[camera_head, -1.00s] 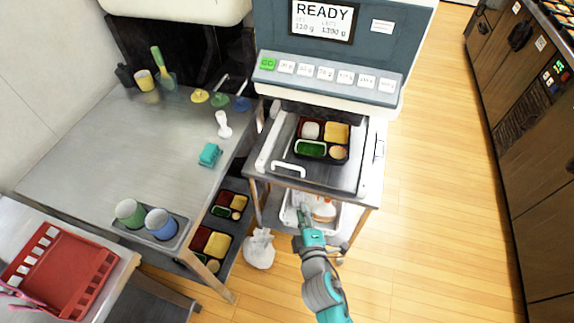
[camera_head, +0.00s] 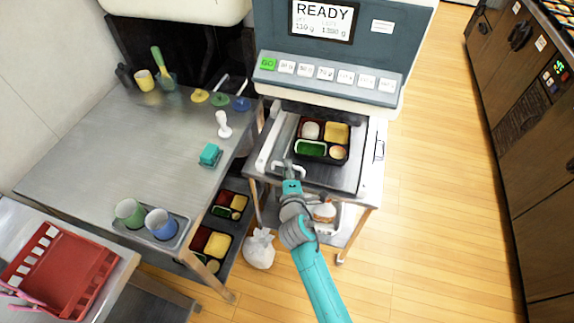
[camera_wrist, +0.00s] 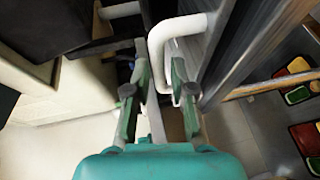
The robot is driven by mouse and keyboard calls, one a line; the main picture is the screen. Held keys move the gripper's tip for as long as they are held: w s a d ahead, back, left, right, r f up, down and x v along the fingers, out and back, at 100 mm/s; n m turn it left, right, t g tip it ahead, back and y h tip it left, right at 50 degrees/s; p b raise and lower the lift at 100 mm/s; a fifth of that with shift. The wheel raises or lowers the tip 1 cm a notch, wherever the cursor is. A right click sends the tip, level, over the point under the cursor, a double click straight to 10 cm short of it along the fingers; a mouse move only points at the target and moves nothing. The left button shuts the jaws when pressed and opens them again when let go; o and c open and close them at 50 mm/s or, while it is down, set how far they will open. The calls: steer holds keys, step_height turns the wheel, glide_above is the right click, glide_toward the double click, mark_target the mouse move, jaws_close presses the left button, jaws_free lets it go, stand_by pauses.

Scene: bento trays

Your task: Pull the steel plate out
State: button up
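The steel plate (camera_head: 341,177) lies flat in the machine's bay, with a black bento tray (camera_head: 347,150) on it. A white handle (camera_head: 276,165) sticks out at its front left; it also shows in the wrist view (camera_wrist: 159,58). My gripper (camera_head: 290,174) is at the plate's front edge, by the handle, and hides part of it. In the wrist view my gripper (camera_wrist: 155,80) has its two fingers apart. The handle's bar lies between or just beyond them; I cannot tell whether they touch it.
The machine's button panel (camera_head: 328,76) rises behind the plate. A steel counter (camera_head: 120,145) stands on the left. A white container (camera_head: 345,225) is on the shelf below, and a white bag (camera_head: 259,250) is on the floor. The wooden floor at right is clear.

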steer(key=shift+w+f, duration=0.15)
steer(key=shift+w, duration=0.85)
jaws_close()
steer(key=shift+s+a, duration=0.1)
steer(key=shift+s, duration=0.05)
